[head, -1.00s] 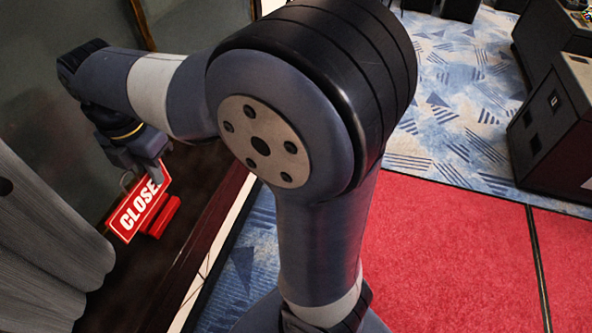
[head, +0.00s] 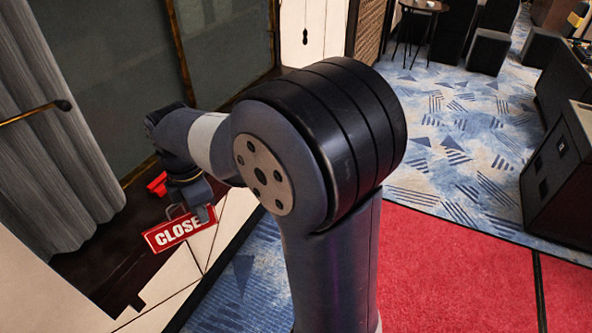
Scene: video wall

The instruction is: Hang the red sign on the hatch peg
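The red sign (head: 178,229) has a white border and white letters reading "CLOSE", with its right end cut off by my gripper. A thin wire hanger rises from its top edge. My gripper (head: 192,207) is at the sign's upper right and appears shut on it, though the fingertips are partly hidden. The sign hangs tilted, clear of the red holder (head: 157,184) behind it. A brass rod with a dark tip (head: 40,111) sticks out at the far left in front of the curtain. I cannot tell whether this is the hatch peg.
A grey curtain (head: 62,165) hangs at the left beside dark glass panels (head: 118,75). A dark ledge (head: 100,268) lies below. Blue patterned carpet (head: 440,125) and a red carpet (head: 450,270) cover the floor at right, with dark cabinets (head: 563,165) beyond.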

